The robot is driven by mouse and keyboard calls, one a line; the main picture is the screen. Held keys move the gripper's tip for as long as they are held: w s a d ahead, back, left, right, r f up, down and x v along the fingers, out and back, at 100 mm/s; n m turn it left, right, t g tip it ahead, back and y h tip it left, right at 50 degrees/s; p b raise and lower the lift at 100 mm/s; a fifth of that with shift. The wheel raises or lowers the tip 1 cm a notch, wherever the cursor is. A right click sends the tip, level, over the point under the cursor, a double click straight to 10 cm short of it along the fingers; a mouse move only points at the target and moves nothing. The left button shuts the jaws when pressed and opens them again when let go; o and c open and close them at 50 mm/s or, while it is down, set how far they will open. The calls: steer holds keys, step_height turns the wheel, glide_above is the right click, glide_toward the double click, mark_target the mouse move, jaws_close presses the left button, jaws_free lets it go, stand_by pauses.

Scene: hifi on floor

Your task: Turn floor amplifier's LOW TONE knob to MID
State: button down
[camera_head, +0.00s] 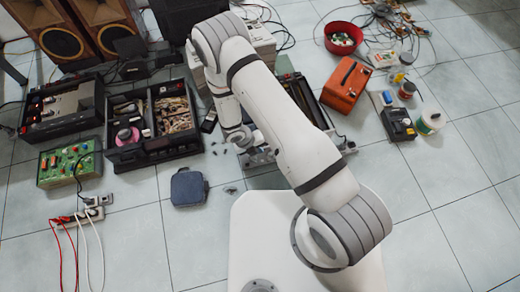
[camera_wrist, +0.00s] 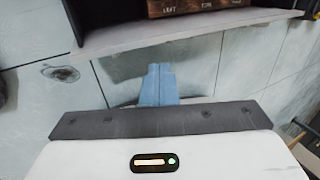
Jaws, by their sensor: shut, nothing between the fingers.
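A silver-fronted device (camera_head: 263,157), possibly the amplifier, sits on the floor and is largely hidden behind my arm in the head view. My gripper (camera_wrist: 158,72) is shut and empty in the wrist view, its two blue fingers side by side. In the head view the arm's end is down close to the left end of this device, and the fingertips are too small to make out. In the wrist view a pale ledge and a brown lettered block (camera_wrist: 195,7) lie beyond the fingertips, apart from them in the picture. I cannot make out the LOW TONE knob or its setting.
Two open black cases (camera_head: 152,153) stand left, with a green circuit board (camera_head: 68,162) and a blue pouch (camera_head: 188,187) nearer. An orange box (camera_head: 346,84), a black meter (camera_head: 397,124) and a red bowl (camera_head: 343,38) are right. Floor at the lower right is clear.

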steer(key=s+b+x, duration=0.1)
steer(key=b+x, duration=0.1)
steer(key=x, duration=0.5)
steer(key=shift+w+d+f+b, duration=0.2)
steer(key=shift+w+f+b, duration=0.15)
steer(key=shift+w, duration=0.2)
steer(key=shift+d, duration=0.1)
steer(key=shift+w+d+r, duration=0.1)
steer(key=shift+d+r, duration=0.1)
steer(key=shift+d, duration=0.25)
steer(key=shift+r+p, duration=0.65)
steer(key=shift+r, duration=0.25)
